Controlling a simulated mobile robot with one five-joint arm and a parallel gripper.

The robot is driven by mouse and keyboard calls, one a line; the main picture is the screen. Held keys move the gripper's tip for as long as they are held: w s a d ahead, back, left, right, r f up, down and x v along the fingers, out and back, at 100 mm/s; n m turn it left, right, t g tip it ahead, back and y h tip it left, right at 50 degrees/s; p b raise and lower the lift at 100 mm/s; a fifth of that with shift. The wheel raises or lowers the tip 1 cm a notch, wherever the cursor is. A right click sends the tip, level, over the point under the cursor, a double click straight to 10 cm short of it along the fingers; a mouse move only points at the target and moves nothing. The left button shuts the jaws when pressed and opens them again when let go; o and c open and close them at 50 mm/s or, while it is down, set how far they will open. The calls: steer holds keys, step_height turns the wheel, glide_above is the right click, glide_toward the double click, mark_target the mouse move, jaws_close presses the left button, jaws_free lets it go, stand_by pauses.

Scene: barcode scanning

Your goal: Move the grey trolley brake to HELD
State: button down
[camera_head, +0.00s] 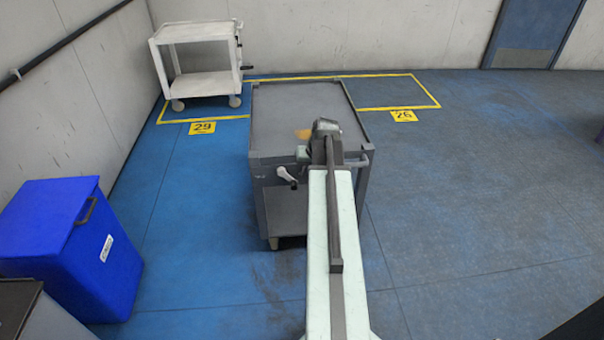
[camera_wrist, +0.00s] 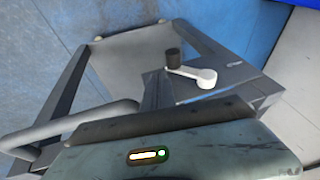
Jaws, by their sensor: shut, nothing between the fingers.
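The grey trolley (camera_head: 300,105) stands in the middle of the head view, with a flat top and an open lower shelf. Its brake is a small white lever (camera_head: 287,174) on the near end panel, left of my arm. In the wrist view the white lever (camera_wrist: 207,78) has a black knob (camera_wrist: 173,58) at one end. No HELD marking is readable. My gripper (camera_head: 302,153) is at the trolley's near edge, above and right of the lever and apart from it. It is shut and empty; its fingertips are not clearly visible.
A tubular push handle (camera_head: 357,161) is on the trolley's near right corner. A white trolley (camera_head: 197,62) stands behind left, by yellow floor marks 29 (camera_head: 203,127) and 26 (camera_head: 404,116). A blue bin (camera_head: 75,245) stands left. The floor at right is clear.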

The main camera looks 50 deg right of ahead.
steer(key=p+v, duration=0.7)
steer(key=v, duration=0.2)
steer(key=shift+s+d+r, duration=0.15)
steer(key=shift+s+r, duration=0.1)
steer(key=shift+s, duration=0.05)
